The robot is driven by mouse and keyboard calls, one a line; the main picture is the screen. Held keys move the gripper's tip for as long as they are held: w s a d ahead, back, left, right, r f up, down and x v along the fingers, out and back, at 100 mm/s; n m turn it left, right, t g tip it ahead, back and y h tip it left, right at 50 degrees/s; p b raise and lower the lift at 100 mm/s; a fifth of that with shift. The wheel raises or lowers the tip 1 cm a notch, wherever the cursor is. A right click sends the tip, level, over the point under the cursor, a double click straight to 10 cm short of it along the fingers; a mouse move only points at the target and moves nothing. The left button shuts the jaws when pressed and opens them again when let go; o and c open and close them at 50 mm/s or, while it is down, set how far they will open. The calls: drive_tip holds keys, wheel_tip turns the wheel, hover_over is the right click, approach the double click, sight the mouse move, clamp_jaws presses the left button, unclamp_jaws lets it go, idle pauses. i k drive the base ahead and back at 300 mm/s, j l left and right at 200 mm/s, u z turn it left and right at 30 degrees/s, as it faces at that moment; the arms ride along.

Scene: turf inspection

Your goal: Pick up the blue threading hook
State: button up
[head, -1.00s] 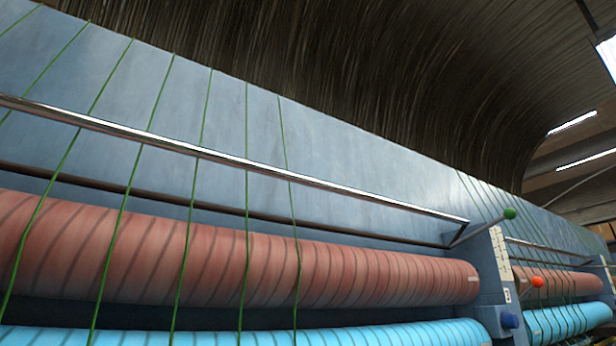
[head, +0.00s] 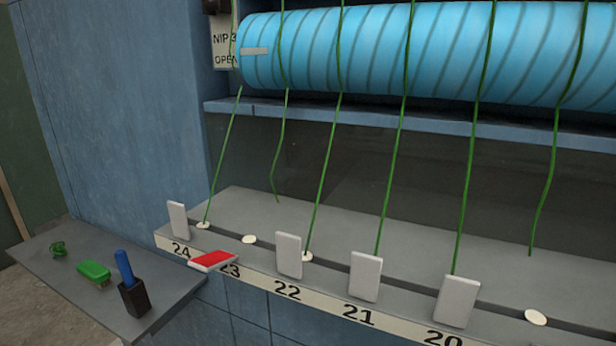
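A blue handle (head: 123,264), which looks like the threading hook, stands nearly upright in a small black holder (head: 135,297). Only its upper part shows; the lower part is hidden inside the holder. The holder stands on a grey side shelf (head: 70,308) at the lower left of the head view. My gripper is not in view.
A green-topped object (head: 94,271) and a small green yarn tangle (head: 58,248) lie left of the holder. A numbered ledge (head: 262,288) runs right, with upright grey flaps and one lowered red flap (head: 213,260). Green yarns hang from the blue roller (head: 430,50).

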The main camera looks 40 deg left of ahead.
sight(121, 257)
drive_tip(key=u, duration=1.8)
